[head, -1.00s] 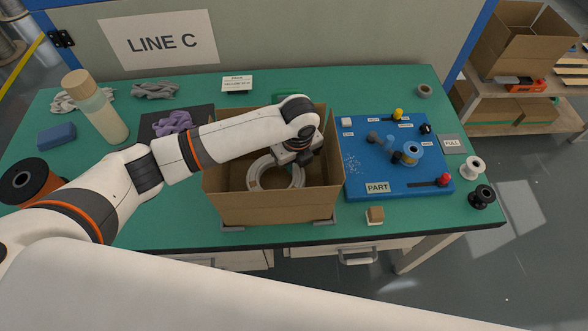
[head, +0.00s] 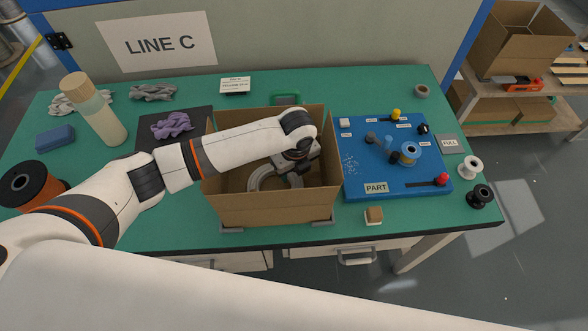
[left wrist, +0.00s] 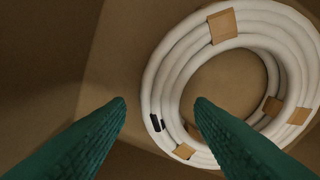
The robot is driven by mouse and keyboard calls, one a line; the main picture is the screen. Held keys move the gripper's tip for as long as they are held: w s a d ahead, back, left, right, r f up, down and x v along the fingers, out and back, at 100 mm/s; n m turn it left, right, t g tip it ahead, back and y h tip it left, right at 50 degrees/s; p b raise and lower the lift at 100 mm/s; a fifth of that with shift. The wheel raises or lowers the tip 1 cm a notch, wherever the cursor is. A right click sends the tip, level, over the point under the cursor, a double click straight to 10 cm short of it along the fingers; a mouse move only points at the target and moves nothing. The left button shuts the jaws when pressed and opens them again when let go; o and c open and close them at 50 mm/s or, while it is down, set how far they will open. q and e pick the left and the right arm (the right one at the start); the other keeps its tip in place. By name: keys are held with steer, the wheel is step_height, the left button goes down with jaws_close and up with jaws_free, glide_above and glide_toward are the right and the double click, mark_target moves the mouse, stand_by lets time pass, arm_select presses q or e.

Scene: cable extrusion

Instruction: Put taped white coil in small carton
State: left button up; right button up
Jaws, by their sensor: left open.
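The white coil (head: 262,178) with brown tape lies inside the small open carton (head: 265,208) on the green table. In the left wrist view the coil (left wrist: 172,70) rests on the carton floor (left wrist: 110,70), with several brown tape patches and one black mark on it. My left gripper (head: 293,172) reaches down into the carton over the coil. Its two green fingers (left wrist: 160,105) are apart and hold nothing; the right one overlaps the coil's ring in the picture. The arm hides part of the coil in the head view. My right gripper is not in view.
A blue board (head: 375,165) with spools and knobs stands right of the carton. A small brown block (head: 375,215) sits near the front edge.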

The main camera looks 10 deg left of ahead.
arm_select(q)
step_height(320, 180, up, 11)
steer(key=s, duration=0.1)
steer(key=shift+d+r, duration=0.2)
steer(key=shift+d, duration=0.1)
stand_by(0.4)
